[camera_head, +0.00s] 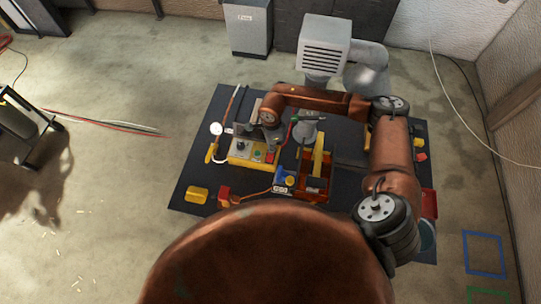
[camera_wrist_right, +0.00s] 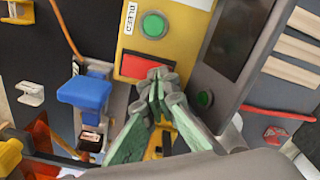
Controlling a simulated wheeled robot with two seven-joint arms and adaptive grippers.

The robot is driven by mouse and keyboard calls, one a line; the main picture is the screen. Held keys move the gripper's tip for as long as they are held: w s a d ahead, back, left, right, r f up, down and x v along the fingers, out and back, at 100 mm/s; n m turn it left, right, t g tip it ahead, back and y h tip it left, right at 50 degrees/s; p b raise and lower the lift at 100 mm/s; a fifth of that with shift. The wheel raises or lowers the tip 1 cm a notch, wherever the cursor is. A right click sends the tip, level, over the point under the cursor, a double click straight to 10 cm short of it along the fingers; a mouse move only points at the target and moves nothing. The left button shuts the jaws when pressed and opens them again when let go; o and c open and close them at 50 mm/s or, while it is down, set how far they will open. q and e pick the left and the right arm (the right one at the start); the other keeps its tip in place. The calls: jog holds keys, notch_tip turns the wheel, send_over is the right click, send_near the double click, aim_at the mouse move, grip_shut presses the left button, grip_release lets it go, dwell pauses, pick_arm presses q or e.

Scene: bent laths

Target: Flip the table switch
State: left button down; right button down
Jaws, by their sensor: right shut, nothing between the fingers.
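A yellow control box (camera_head: 240,162) lies on the dark table (camera_head: 190,170), left of its middle. In the right wrist view, its yellow panel (camera_wrist_right: 190,18) carries a green round button (camera_wrist_right: 153,25) and a red rectangular switch piece (camera_wrist_right: 147,67). My right gripper (camera_wrist_right: 158,78) is shut and empty, its green-tipped fingers over the lower right edge of the red piece. I cannot tell whether they touch it. In the head view the right gripper (camera_head: 271,135) is small, by the right part of the box. My left gripper is not in view.
A blue-topped part (camera_wrist_right: 85,92) stands left of my fingers, and a dark-screened grey device (camera_wrist_right: 228,48) to their right. A red tray (camera_head: 317,184) is right of the box.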

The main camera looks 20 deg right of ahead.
jog(key=shift+f, duration=0.15)
jog(key=shift+r+p, duration=1.4)
jog(key=shift+r, duration=2.1)
